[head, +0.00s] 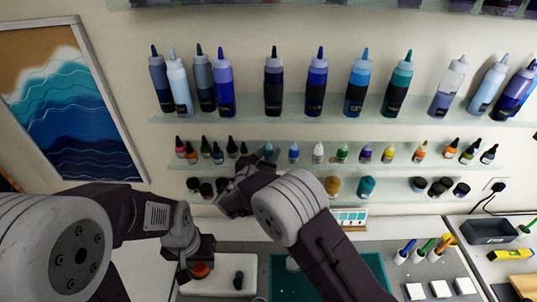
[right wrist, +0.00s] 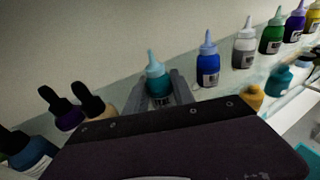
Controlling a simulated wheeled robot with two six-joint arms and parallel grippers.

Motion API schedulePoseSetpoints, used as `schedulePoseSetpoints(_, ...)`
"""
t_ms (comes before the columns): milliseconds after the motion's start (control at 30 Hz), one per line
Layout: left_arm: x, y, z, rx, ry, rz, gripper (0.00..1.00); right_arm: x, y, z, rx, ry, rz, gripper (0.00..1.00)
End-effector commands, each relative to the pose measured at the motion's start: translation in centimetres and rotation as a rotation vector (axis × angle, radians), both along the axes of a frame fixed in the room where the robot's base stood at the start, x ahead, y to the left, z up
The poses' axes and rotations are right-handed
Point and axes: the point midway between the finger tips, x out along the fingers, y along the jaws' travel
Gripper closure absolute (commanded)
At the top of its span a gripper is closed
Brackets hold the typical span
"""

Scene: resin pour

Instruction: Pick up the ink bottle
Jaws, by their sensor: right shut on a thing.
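A small teal ink bottle (right wrist: 158,84) with a pointed tip stands between the two grey fingers of my right gripper (right wrist: 162,94) in the right wrist view. The fingers are shut on its sides. In the head view the teal bottle (head: 268,150) shows at the middle shelf, partly hidden by my right gripper (head: 263,160).
The middle shelf (head: 460,166) carries a row of small ink bottles; a blue bottle (right wrist: 208,62) stands right of the teal one. Larger bottles line the shelf above, and jars the one below.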

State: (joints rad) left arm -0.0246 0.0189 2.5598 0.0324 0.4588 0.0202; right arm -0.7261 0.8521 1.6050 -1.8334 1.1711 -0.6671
Motion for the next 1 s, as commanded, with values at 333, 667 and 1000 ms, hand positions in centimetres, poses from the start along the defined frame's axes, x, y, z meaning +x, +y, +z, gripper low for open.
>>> schedulePoseSetpoints(333,0.0,0.0,-3.2,0.0,0.0,0.0,0.64,-0.4,0.1,3.9,0.006,-0.007,0.001,1.0)
schedulePoseSetpoints(667,0.0,0.0,-6.3,0.0,0.0,0.0,0.64,-4.0,0.1,6.5,0.003,-0.002,0.004,1.0)
schedulePoseSetpoints(1000,0.0,0.0,-10.5,0.0,0.0,0.0,0.64,-14.3,0.2,6.5,0.003,-0.003,0.007,1.0)
